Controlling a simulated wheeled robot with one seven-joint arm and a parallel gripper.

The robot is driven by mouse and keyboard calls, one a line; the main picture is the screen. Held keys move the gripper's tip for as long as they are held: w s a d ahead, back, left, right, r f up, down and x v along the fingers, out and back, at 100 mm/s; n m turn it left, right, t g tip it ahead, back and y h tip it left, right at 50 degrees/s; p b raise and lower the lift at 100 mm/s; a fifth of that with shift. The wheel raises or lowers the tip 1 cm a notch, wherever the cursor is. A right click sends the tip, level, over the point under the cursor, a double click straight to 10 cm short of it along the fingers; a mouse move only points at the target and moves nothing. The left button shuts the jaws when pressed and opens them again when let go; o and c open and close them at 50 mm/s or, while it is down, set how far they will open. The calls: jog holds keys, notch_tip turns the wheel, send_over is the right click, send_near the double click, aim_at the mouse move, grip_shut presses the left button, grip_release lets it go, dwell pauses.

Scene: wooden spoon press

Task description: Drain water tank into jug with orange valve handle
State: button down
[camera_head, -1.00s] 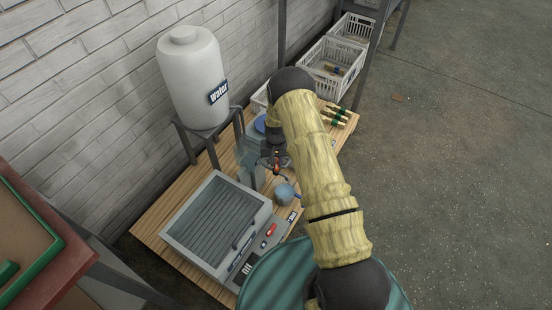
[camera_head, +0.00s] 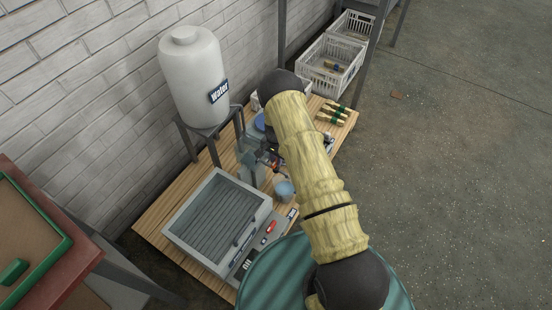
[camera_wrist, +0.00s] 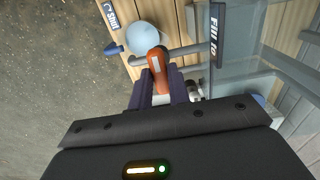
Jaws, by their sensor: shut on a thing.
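The white water tank (camera_head: 190,75), labelled "Water", stands on a dark stand by the wall. The orange valve handle (camera_wrist: 156,62) sits between the fingers of my gripper (camera_wrist: 159,88) in the wrist view. The gripper is shut on it. In the head view my gripper (camera_head: 270,160) is partly hidden by my arm, beside the pipework below the tank. The round pale blue jug (camera_head: 284,190) stands on the wooden surface close to the gripper. It also shows in the wrist view (camera_wrist: 146,36), just beyond the handle; its water level cannot be told.
A clear container marked "Fill to" (camera_wrist: 216,35) stands beside the handle. A grey ridged press (camera_head: 217,222) with a red switch is on the wooden platform (camera_head: 150,219).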

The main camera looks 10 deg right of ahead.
jog(key=c, duration=1.3)
grip_release()
jog(key=shift+r, duration=0.15)
notch_tip(320, 180, up, 17)
jog(key=p, duration=0.4)
jog(key=shift+r, duration=0.1)
